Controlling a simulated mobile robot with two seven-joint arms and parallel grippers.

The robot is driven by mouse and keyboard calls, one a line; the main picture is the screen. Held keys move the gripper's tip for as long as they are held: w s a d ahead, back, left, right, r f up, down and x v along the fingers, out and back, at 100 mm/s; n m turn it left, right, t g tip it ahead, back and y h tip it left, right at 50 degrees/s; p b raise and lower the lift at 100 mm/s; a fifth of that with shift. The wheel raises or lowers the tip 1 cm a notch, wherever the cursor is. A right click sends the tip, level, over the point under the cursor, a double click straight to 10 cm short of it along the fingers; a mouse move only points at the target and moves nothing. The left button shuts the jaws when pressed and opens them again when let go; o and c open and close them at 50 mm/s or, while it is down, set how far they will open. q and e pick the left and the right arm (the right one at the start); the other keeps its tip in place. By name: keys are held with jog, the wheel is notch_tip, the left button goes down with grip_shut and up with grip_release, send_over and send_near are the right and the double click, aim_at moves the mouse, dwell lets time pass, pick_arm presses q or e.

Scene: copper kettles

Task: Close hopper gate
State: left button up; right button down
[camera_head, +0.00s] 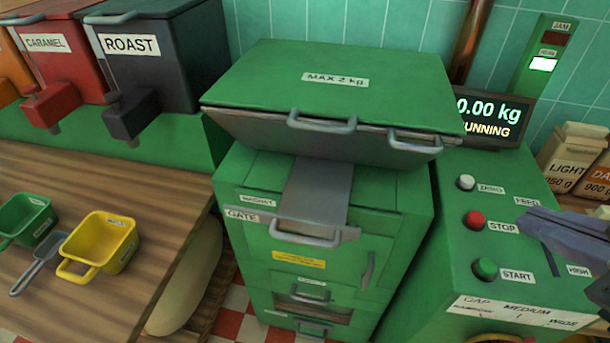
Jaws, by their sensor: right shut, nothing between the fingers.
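The hopper gate (318,190) is a flat grey slide with a bar handle (305,236) at its front end, beside a GATE label. The plate shows from under the hopper's edge out to the front of the green machine (400,195). The hopper above has a green lid (335,100) marked MAX 2 kg, lying down, with two grey handles at its front edge. My right gripper (535,222) is at the right, shut and empty, over the control panel near the STOP button. It is well apart from the gate handle. My left gripper is not in view.
The panel has a white ZERO button (466,182), red STOP button (474,219) and green START button (485,268). The display (490,118) reads 0.00 kg, RUNNING. A yellow scoop (104,240) and a green one (26,218) stand on the wooden table (95,310) at left.

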jog(key=w+a+f+n+t+y+b, duration=0.15)
jog(key=a+f+n+y+b, duration=0.35)
jog(key=f+b, duration=0.65)
jog(key=a+f+n+t+y+b, duration=0.35)
jog(key=f+n+b, duration=0.5)
jog(key=b, duration=0.65)
jog(key=a+f+n+t+y+b, duration=0.1)
jog(key=a+f+n+y+b, duration=0.3)
jog(key=f+b, duration=0.8)
pick_arm(q)
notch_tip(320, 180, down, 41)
jog(key=p, duration=0.1)
pick_arm(e)
jog(key=w+a+r, duration=0.2)
jog(key=w, duration=0.4)
jog(key=w+a+r+n+h, duration=0.1)
jog(key=w+a+r, duration=0.1)
jog(key=w, duration=0.4)
jog(key=shift+w+a+t, duration=0.2)
jog(key=shift+a+t, duration=0.1)
jog(key=shift+a, duration=0.35)
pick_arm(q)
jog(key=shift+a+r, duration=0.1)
pick_arm(e)
jog(key=shift+w+r+n, duration=0.1)
jog(key=shift+n, duration=0.15)
